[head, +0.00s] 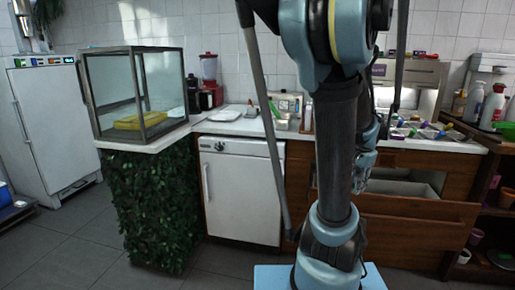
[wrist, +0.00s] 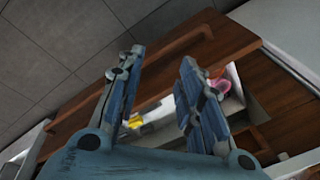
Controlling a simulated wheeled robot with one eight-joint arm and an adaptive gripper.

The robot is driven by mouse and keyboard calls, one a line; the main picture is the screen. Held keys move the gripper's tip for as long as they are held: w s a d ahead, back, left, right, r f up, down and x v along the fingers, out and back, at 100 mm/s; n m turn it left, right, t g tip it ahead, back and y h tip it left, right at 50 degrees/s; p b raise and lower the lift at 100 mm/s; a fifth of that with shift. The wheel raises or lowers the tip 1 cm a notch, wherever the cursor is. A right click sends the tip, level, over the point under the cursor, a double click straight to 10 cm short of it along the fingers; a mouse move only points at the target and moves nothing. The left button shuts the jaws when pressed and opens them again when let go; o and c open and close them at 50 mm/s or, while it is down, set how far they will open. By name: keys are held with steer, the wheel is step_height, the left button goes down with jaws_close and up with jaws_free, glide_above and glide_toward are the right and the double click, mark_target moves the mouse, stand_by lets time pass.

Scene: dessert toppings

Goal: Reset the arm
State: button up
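My gripper (wrist: 160,57) is open in the wrist view, with its two blue fingers apart and nothing between the tips. It hangs over an open wooden drawer, whose front panel (wrist: 215,40) crosses the view beyond the fingers. In the head view my arm stands upright in front of the counter, and the gripper is mostly hidden behind it. The open drawer (head: 430,208) shows to the right of my arm, below the countertop. A yellow item (wrist: 135,121) and a pink item (wrist: 221,85) show near the fingers in the wrist view, too partly hidden to name.
Toppings containers (head: 425,131) stand on the counter at right. A glass display case (head: 138,92) is on the counter at left, beside a red blender (head: 208,68). A white under-counter appliance (head: 240,195) stands left of my arm. Floor at front left is clear.

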steer(key=s+a+f+n, duration=0.2)
steer(key=s+a+n, duration=0.4)
steer(key=a, duration=0.2)
steer(key=s+a+f+n, duration=0.2)
steer(key=s+a+n, duration=0.4)
steer(key=a, duration=0.3)
